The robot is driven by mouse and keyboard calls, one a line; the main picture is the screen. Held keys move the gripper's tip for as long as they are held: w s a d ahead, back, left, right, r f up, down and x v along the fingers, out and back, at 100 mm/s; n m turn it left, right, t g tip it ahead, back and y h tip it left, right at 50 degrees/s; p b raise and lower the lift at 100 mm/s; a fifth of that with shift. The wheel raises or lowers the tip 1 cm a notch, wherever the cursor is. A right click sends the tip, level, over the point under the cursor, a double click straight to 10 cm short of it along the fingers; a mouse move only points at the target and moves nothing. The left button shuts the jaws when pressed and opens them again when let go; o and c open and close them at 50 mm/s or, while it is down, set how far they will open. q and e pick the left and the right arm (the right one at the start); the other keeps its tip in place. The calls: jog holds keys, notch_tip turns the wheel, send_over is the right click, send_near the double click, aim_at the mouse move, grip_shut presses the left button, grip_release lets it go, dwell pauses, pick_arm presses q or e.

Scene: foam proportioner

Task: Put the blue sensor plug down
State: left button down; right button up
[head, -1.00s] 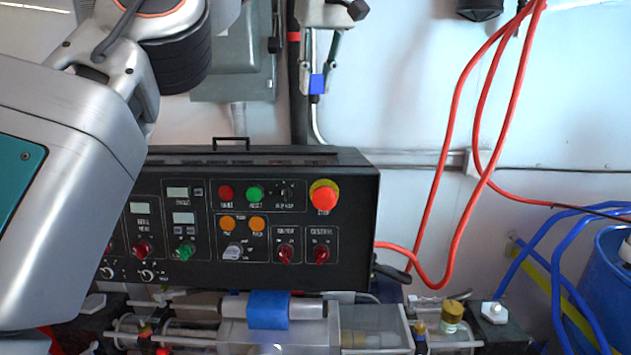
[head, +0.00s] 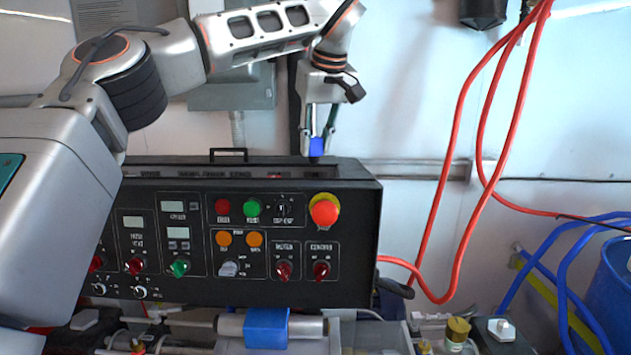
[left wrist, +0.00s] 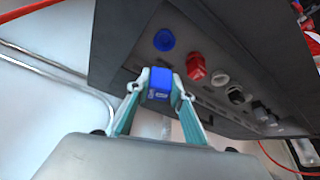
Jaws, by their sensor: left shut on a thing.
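The blue sensor plug (head: 317,147) is held in my left gripper (head: 318,140), above the top rear edge of the black control box. In the left wrist view the blue plug (left wrist: 160,84) sits between the two fingertips (left wrist: 159,88), with the black box behind it. The gripper points down in the head view. Whether the plug touches the box top I cannot tell. My right gripper is not in view.
The black control box (head: 250,187) has knobs, buttons and a red stop button (head: 323,211) on its front. A blue round connector (left wrist: 164,40) and a red one (left wrist: 196,67) show on its back. Red hoses (head: 455,130) hang at the right beside a blue barrel (head: 608,285).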

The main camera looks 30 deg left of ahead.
aim_at(316, 162)
pick_arm(q)
notch_tip(316, 162, down, 5)
notch_tip(316, 162, down, 4)
jog(key=shift+r, duration=0.1)
jog(key=c, duration=1.8)
grip_release()
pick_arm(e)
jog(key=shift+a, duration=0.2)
pick_arm(q)
jog(key=shift+r, duration=0.1)
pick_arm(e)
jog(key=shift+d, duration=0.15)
pick_arm(q)
jog(key=shift+r, duration=0.25)
jog(key=v, duration=1.1)
jog(key=shift+s+d+r, duration=0.15)
jog(key=shift+d, duration=0.05)
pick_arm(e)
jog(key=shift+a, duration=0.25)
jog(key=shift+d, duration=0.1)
